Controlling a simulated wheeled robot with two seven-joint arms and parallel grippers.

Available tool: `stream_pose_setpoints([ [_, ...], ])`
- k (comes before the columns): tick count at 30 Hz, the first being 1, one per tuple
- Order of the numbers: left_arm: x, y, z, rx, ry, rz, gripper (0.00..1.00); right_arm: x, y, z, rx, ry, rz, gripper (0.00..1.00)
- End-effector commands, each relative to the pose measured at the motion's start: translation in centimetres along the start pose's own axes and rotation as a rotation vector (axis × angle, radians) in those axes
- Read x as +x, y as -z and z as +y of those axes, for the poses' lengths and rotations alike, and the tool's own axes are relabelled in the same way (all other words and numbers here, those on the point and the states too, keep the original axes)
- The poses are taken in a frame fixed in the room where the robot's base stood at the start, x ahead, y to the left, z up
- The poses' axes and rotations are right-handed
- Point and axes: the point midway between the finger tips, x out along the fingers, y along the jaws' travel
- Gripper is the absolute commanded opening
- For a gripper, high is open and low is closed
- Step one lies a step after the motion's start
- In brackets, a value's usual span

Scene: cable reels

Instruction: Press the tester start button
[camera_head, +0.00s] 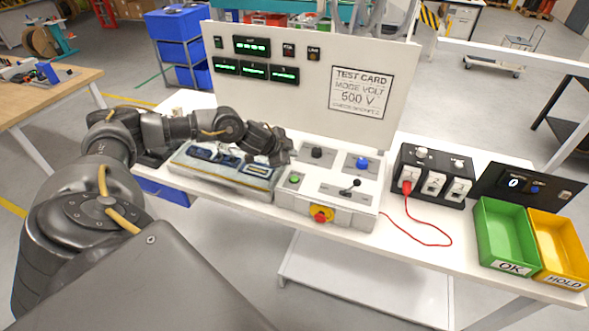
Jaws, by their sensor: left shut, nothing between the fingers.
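The tester control box (327,205) is a light grey unit on the white bench. Its top carries a green button (294,179) at the left, a black knob (316,152), a blue button (362,163) and a black lever (350,188). A red stop knob on yellow (320,213) is on its front. I see no readable start label. My left gripper (285,158) is shut and empty, just behind and left of the green button; the exact gap is unclear. My right gripper is not in view.
A panel with green displays and a "500 V" test card (361,93) stands behind. A grey fixture (222,170) lies under my left arm. A black socket block (433,174) with a red cable, a green OK bin (505,237) and a yellow HOLD bin (558,247) are to the right.

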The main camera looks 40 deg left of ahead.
Motion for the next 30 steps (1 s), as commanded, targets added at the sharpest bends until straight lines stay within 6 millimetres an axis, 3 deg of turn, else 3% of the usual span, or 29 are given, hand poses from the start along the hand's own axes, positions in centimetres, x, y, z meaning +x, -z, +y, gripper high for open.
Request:
stream_pose_setpoints([
  [15, 4.5, -3.4, 3.3, 0.000, 0.001, 0.000, 0.00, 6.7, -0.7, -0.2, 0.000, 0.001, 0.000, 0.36],
  [21, 5.6, -4.1, 4.1, -0.001, 0.000, 0.000, 0.00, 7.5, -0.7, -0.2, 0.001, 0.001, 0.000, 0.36],
  [30, 5.8, -4.3, 4.2, 0.000, 0.000, 0.000, 0.00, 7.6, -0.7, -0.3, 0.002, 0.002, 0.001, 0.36],
])
